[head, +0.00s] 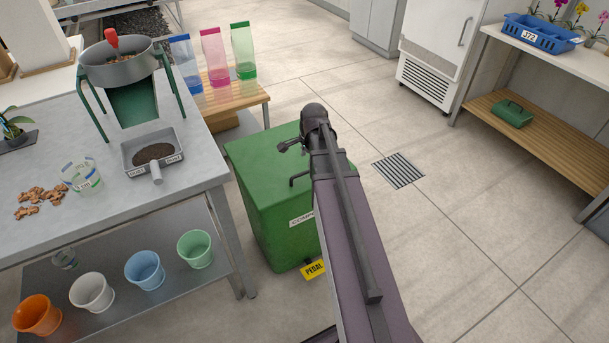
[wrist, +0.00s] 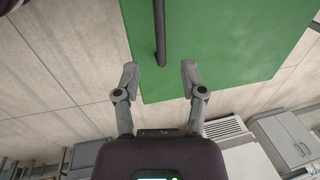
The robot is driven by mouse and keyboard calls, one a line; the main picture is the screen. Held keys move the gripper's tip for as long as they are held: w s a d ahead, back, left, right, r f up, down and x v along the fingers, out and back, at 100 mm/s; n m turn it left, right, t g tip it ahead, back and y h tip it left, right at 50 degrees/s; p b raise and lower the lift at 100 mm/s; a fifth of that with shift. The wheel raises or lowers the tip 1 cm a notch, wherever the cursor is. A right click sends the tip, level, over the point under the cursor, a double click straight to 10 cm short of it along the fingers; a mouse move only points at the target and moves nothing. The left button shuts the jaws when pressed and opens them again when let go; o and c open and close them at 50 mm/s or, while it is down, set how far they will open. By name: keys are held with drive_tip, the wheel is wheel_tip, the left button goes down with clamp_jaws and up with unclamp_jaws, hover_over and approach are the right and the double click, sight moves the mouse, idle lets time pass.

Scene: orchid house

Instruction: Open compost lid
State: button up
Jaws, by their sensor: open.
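The green compost bin (head: 275,232) stands on the floor right of the workbench. Its lid (head: 255,150) lies flat and shut on top, and fills much of the wrist view (wrist: 220,45). A dark handle bar (head: 298,180) is at the lid's front side; it also shows in the wrist view (wrist: 160,35). My gripper (wrist: 161,74) is open, its fingers on either side of the line of the bar, with the bar's near end at the gap. Whether they touch it I cannot tell. My arm hides the bin's right side and part of its label.
A yellow pedal tag (head: 314,269) is at the bin's foot. The workbench (head: 110,205) with pots and sieve stands close left, and a low wooden bench (head: 255,92) with bags behind. Open floor with a drain grate (head: 398,170) lies right.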

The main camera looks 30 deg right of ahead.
sight(304, 172)
drive_tip(key=shift+w+f+b, duration=0.25)
drive_tip(key=shift+f+b, duration=0.9)
drive_tip(key=shift+f, duration=0.1)
drive_tip(key=shift+w+f+b, duration=0.25)
drive_tip(key=shift+f+b, duration=0.85)
drive_tip(key=shift+f, duration=0.1)
drive_tip(key=shift+w+f+b, duration=0.25)
drive_tip(key=shift+f+b, duration=0.9)
drive_tip(key=shift+f, duration=0.1)
clamp_jaws()
drive_tip(key=shift+a, duration=0.2)
drive_tip(key=shift+d+r, duration=0.1)
